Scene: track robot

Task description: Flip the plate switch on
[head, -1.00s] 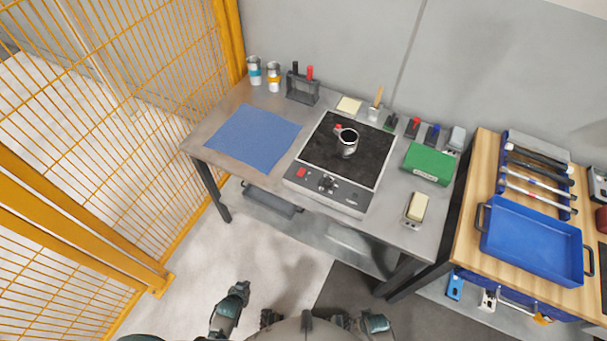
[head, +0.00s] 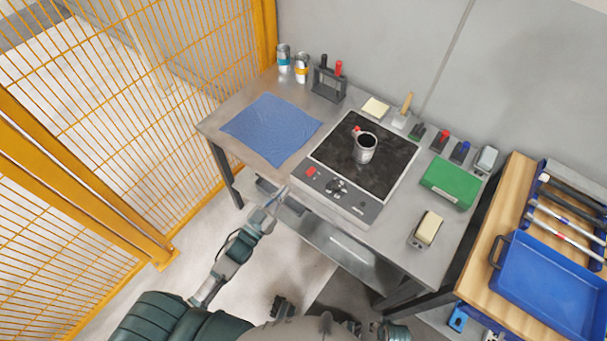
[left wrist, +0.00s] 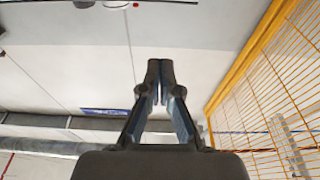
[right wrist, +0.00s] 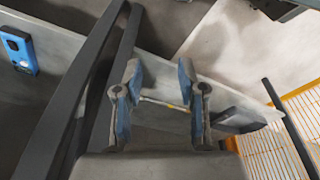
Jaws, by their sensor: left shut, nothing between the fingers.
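The hot plate (head: 345,158) sits on the grey workbench, with a black top and a light front panel. I cannot tell the switch's position. A metal mug (head: 365,148) with a red mark stands on the plate. My left gripper (head: 281,195) is shut and empty, near the bench's front edge, below and left of the switch. It also shows shut in the left wrist view (left wrist: 160,68). My right gripper (right wrist: 160,82) is open and empty, below bench height.
A blue cloth (head: 270,130) lies left of the plate. A green box (head: 449,182) and a pale-topped block (head: 428,229) are to its right. A blue tray (head: 500,262) is on the wooden table. Yellow mesh fencing (head: 130,80) stands at the left.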

